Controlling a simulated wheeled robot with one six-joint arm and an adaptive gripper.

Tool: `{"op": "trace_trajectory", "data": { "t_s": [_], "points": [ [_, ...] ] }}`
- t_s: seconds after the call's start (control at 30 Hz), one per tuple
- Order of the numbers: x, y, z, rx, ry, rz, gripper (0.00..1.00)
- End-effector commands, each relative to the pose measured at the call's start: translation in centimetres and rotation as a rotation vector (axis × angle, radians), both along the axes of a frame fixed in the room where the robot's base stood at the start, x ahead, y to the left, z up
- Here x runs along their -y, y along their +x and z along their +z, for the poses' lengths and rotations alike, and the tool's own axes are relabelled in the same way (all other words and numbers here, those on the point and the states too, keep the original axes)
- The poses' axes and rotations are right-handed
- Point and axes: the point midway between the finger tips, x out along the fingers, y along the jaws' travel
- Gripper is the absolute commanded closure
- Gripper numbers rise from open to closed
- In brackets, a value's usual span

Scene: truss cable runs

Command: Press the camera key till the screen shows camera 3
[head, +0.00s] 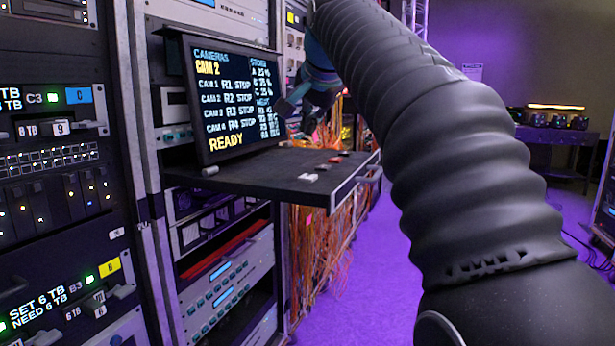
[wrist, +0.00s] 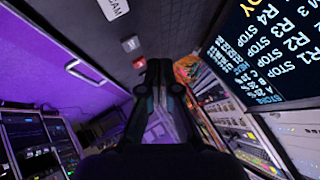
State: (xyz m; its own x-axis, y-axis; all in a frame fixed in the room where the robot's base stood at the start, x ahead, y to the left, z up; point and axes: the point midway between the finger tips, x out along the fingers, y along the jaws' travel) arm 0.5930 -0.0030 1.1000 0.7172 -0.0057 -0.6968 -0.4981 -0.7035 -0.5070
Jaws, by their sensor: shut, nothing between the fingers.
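The screen (head: 232,100) stands on a pull-out shelf in the rack and reads CAM 2 at the top and READY at the bottom. It also shows tilted at the upper right of the wrist view (wrist: 262,45). A white key (head: 307,177) lies nearest on the shelf, with several others behind it. In the wrist view a pale key with CAM lettering (wrist: 113,8) is at the top edge. My gripper (wrist: 160,66) is shut and empty. Its fingertips appear beside a dark red key (wrist: 139,62); contact cannot be told. My arm partly hides the gripper in the head view.
The dark shelf (head: 262,172) has a handle at its front right. Orange cables (head: 325,240) hang behind it. Racks with drives fill the left. Purple floor (head: 375,280) is open right of the shelf. A table with small devices (head: 555,135) stands at the far right.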

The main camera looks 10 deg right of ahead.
Motion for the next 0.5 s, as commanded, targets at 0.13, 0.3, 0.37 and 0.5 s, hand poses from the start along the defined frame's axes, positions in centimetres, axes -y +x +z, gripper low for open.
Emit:
{"op": "trace_trajectory", "data": {
  "t_s": [0.13, 0.3, 0.37, 0.5],
  "points": [
    [-0.2, -0.1, -2.0, -0.001, 0.0, 0.002, 1.0],
    [-0.2, 0.0, -4.7, 0.001, -0.001, 0.003, 1.0],
    [-0.2, 0.0, -5.2, 0.001, -0.001, 0.003, 1.0],
    [-0.2, 0.0, -6.2, 0.0, 0.0, 0.002, 1.0]
  ]
}}
